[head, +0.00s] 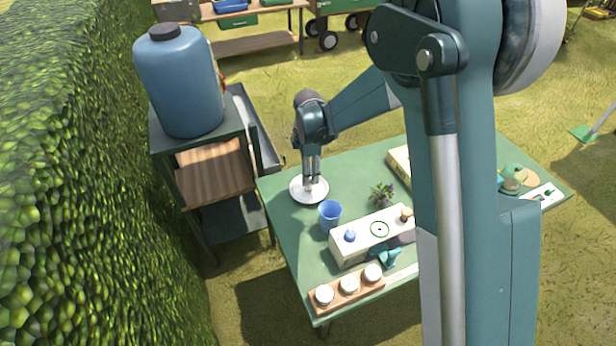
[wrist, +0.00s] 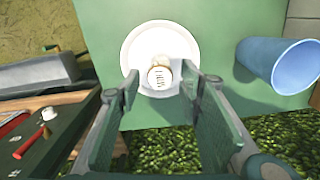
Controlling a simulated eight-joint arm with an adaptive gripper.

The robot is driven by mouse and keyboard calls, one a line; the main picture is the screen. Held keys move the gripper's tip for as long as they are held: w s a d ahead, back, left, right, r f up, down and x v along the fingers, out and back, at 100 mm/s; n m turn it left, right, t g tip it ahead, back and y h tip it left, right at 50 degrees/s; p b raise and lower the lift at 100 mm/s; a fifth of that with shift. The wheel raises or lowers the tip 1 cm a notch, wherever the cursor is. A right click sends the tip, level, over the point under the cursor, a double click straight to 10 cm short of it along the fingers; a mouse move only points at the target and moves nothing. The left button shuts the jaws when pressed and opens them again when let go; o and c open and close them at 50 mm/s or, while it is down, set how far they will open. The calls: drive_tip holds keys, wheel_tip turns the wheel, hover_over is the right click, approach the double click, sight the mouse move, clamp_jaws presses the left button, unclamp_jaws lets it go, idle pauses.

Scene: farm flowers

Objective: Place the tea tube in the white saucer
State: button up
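The white saucer (head: 298,191) lies at the left end of the green table, and it fills the top middle of the wrist view (wrist: 138,44). A small pale tube with dark markings on its end, seemingly the tea tube (wrist: 160,78), shows over the saucer in the wrist view. It appears to be in the saucer, but I cannot tell whether it touches the bottom. My gripper (head: 312,183) points down over the saucer. In the wrist view its fingers (wrist: 160,84) are spread, with gaps on both sides of the tube. In the head view my fingers hide the tube.
A small plant (head: 381,194), a white box (head: 350,248) and a wooden rack of white-lidded jars (head: 347,296) stand farther right and front. A shelf with a blue tank (head: 180,85) stands left.

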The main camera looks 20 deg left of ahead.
wheel_tip(320, 180, up, 9)
drive_tip(key=shift+p, duration=0.3)
idle(0.7)
drive_tip(key=s+d+r+m+t+y, duration=0.1)
drive_tip(key=s+d+r+m+t, duration=0.15)
drive_tip(key=d+r+m, duration=0.7)
drive_tip(key=s+d+r+m+t, duration=0.15)
drive_tip(key=s+d+r, duration=0.25)
drive_tip(key=d+r, duration=1.1)
drive_tip(key=s+d+f+m+t, duration=0.1)
drive_tip(key=s+d+f+m, duration=0.1)
drive_tip(key=s+d+m, duration=0.5)
drive_tip(key=s+d+f+m+t+h, duration=0.1)
drive_tip(key=s+d+f+m+t, duration=0.1)
drive_tip(key=s+d+m, duration=0.5)
drive_tip(key=s+d, duration=0.2)
drive_tip(key=d, duration=0.4)
drive_tip(key=s+d+f, duration=0.1)
drive_tip(key=s+d, duration=0.2)
drive_tip(key=d, duration=0.4)
drive_tip(key=shift+s+d, duration=0.15)
drive_tip(key=shift+s, duration=0.15)
